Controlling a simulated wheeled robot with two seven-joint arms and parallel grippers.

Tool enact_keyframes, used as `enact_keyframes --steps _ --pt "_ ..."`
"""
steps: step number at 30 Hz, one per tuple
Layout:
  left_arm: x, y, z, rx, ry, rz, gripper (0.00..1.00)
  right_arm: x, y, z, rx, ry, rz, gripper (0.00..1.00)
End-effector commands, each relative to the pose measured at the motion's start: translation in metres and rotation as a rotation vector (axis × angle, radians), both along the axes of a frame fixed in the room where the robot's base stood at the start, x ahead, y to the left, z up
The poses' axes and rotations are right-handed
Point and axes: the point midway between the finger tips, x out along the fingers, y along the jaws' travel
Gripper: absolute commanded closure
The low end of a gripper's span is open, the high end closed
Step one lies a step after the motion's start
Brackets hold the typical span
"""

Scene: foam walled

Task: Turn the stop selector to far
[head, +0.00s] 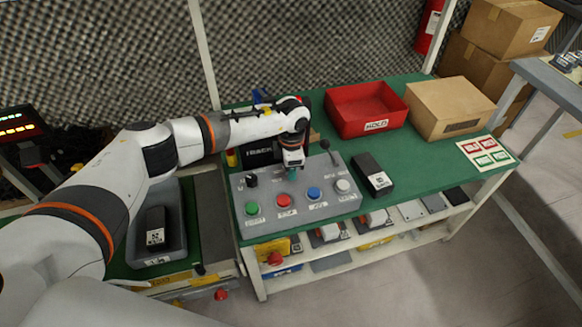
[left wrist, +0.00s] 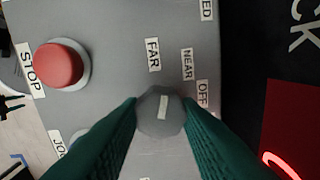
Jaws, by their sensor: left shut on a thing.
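The stop selector is a round grey knob (left wrist: 160,115) with a pale pointer mark, seen in the left wrist view. Its pointer is directed up the picture, close to the FAR label (left wrist: 152,54) and slightly to its NEAR side. The NEAR label (left wrist: 187,64) and OFF label (left wrist: 202,92) lie farther right. My left gripper (left wrist: 163,128) has its green fingers shut on the knob from both sides. In the head view the left gripper (head: 292,174) points down onto the grey control panel (head: 266,192) and hides the selector. My right gripper is not in view.
The panel carries green (head: 252,208), red (head: 284,200), blue (head: 314,193) and white (head: 342,185) buttons, a black knob (head: 251,180) and a lever (head: 328,150). A black box (head: 372,174), red bin (head: 348,120) and cardboard box (head: 450,105) stand to the right.

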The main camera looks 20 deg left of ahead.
Motion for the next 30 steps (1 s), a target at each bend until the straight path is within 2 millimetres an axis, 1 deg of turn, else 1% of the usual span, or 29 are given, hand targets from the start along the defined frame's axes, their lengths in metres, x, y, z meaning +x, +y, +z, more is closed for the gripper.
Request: enact_keyframes --steps 6,13,20,30 --pt "0.0014 0.0005 0.0012 0.001 -0.003 0.152 0.92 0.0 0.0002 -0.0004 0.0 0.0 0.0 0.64" --pt "0.0017 0.0007 0.0012 0.001 -0.003 0.255 0.92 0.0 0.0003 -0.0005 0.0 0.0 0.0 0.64" --pt "0.0018 0.0008 0.0014 0.001 -0.003 0.297 0.92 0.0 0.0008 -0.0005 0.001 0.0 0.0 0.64" --pt "0.0019 0.0007 0.0015 0.0 -0.003 0.303 0.92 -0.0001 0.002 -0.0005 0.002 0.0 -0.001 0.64"
